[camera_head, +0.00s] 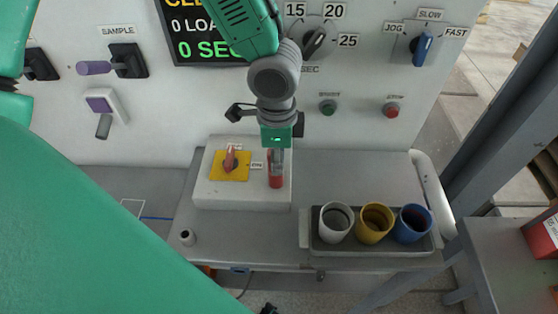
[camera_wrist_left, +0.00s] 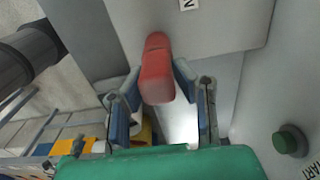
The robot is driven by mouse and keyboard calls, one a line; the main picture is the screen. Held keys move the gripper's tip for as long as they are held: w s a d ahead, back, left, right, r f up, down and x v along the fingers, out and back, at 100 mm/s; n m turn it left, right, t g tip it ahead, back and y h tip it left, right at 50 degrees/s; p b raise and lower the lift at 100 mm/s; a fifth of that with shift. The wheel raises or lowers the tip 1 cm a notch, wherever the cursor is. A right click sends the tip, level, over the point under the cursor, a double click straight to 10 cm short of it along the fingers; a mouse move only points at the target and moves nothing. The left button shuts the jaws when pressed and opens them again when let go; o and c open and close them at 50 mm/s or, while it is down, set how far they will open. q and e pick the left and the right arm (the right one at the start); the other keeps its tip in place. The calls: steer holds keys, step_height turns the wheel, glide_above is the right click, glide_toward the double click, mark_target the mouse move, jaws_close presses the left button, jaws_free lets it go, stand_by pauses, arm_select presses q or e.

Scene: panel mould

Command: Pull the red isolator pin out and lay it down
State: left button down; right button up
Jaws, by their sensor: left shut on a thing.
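The red isolator pin (camera_head: 275,182) is upright at the right side of the white box (camera_head: 222,196), below my left gripper (camera_head: 277,165). In the left wrist view the pin (camera_wrist_left: 157,72) lies between the two blue-grey fingers of my left gripper (camera_wrist_left: 156,82), which is shut on it. The pin's far end meets the pale box surface in that view; I cannot tell how deep it sits. A red rotary switch (camera_head: 230,161) on a yellow plate (camera_head: 216,172) stands left of the pin on the same box. My right gripper is not in view.
A grey tray (camera_head: 322,245) at the right holds a white cup (camera_head: 335,234), a yellow cup (camera_head: 372,236) and a blue cup (camera_head: 408,236). The grey bench (camera_head: 345,180) is bare between the box and the panel's right edge.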

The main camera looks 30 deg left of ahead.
arm_select(q)
steer(key=shift+s+a+r+p, duration=0.15)
steer(key=shift+r+p, duration=0.5)
steer(key=shift+r, duration=0.15)
steer(key=shift+s+a+r+p, duration=0.1)
steer(key=shift+a+r+p, duration=0.05)
steer(key=shift+r+p, duration=1.5)
steer(key=shift+a+r+p, duration=0.1)
steer(key=shift+r+p, duration=0.9)
steer(key=shift+r, duration=0.15)
steer(key=shift+d, duration=0.25)
